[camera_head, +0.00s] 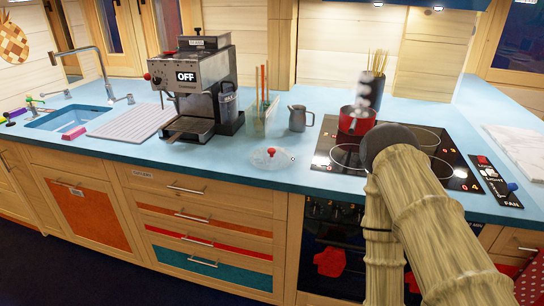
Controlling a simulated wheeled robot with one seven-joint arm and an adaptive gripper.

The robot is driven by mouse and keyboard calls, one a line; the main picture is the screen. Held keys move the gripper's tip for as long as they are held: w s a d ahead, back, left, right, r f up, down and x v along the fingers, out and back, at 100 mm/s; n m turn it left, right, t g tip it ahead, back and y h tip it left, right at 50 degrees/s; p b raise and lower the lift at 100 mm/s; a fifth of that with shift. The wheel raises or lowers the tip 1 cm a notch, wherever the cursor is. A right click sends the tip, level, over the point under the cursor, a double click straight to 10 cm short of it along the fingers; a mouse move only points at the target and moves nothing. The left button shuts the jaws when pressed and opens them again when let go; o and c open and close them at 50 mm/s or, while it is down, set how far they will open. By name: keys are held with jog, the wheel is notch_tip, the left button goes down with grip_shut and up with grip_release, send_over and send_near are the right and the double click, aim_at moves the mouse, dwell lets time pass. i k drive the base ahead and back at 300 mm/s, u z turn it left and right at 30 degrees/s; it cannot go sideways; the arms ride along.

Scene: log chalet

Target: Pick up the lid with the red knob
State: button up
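The lid (261,160) lies flat on the blue counter, left of the cooktop. It looks like clear glass, with a small red knob (271,152) on top, and nothing covers it. My arm rises from the lower right over the cooktop, to the right of the lid and apart from it. The arm's dark round part is in front of the cooktop. My gripper's fingers cannot be made out, so whether they are open or shut does not show.
A red pot (357,120) stands on the black cooktop (335,142), with a blurred pale shape above it. A metal pitcher (297,119) and a glass holder (258,122) stand behind the lid. The espresso machine (200,82) is further left. The counter around the lid is clear.

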aim_at(267, 158)
jog(key=u, duration=1.5)
jog(key=i, duration=0.85)
jog(key=z, duration=1.4)
